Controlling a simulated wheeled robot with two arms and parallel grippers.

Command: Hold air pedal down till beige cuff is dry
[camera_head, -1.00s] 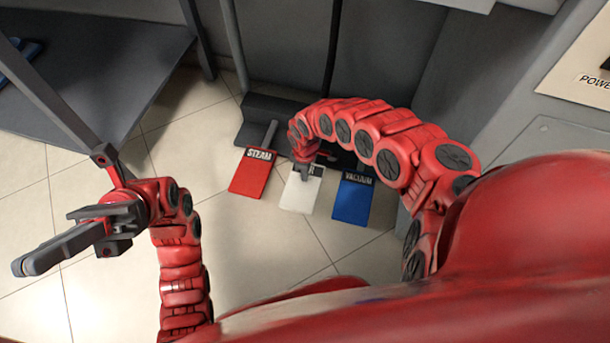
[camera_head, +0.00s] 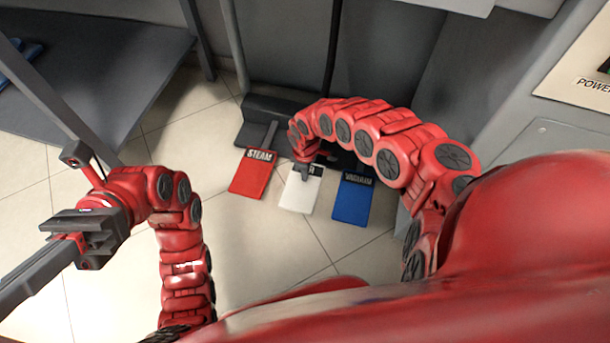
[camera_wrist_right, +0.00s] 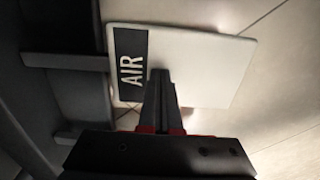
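The white air pedal (camera_head: 300,196) lies on the floor between a red and a blue pedal. In the right wrist view, the pedal (camera_wrist_right: 205,62) shows a dark strip lettered AIR. My right gripper (camera_head: 304,176) reaches down onto it. In the right wrist view, its narrow fingers (camera_wrist_right: 160,74) are together with nothing between them, their tips over the pedal near the strip; contact looks likely but pressing depth cannot be told. My left gripper (camera_head: 35,272) is at the left, its long grey end cut off by the picture edge. The beige cuff is not in view.
The red STEAM pedal (camera_head: 253,176) and blue VACUUM pedal (camera_head: 352,200) flank the air pedal closely. A dark pedal base (camera_head: 262,112) stands behind. A grey shelf (camera_head: 95,80) with legs is at upper left. A grey cabinet (camera_head: 550,140) is at right. Tiled floor lies open in front.

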